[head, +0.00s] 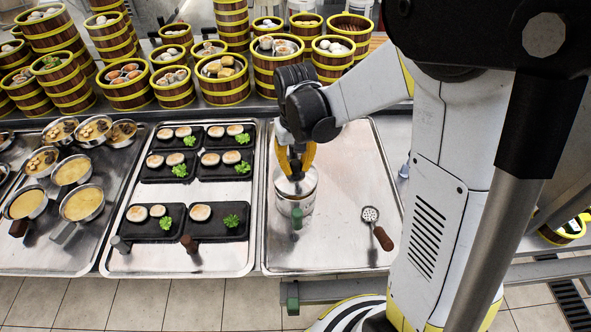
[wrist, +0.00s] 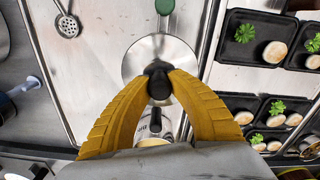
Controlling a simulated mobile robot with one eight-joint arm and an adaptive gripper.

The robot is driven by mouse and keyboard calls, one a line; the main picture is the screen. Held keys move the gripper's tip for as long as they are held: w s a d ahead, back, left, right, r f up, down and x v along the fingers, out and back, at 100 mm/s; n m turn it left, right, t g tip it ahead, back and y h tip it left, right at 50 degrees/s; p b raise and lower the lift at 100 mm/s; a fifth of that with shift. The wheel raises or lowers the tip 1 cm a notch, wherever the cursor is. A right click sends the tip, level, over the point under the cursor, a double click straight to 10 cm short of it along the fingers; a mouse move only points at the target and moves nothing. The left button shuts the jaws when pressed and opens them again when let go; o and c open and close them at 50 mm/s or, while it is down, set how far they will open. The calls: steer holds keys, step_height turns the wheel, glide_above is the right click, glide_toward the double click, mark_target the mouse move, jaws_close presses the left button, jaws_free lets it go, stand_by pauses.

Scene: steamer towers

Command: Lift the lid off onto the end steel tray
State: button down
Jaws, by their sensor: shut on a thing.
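The steel pot (head: 293,205) stands on the end steel tray (head: 350,165), with its green handle (head: 297,219) towards me. My gripper (head: 296,168) is directly above the pot, fingers pointing down. In the wrist view, my gripper (wrist: 158,82) is shut on the black knob of the round silver lid (wrist: 140,62). The lid is at the pot's mouth. I cannot tell whether there is a gap between lid and pot. The fingers and wrist hide part of the lid.
A skimmer (head: 374,228) with a brown handle lies right of the pot on the same tray. Bare tray surrounds them. A tray of black plates (head: 165,230) with food is to the left. Steamer towers (head: 223,80) stand along the back.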

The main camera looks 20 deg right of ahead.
steer(key=shift+s+d+r+p, duration=0.1)
steer(key=shift+r+p, duration=0.1)
steer(key=shift+r, duration=0.4)
steer(key=shift+s+d+r+p, duration=0.1)
steer(key=shift+r+p, duration=0.05)
steer(key=shift+r, duration=0.4)
steer(key=s+d+r+p, duration=0.3)
steer(key=s+d+r, duration=0.3)
steer(key=d, duration=0.3)
steer(key=shift+s, duration=0.3)
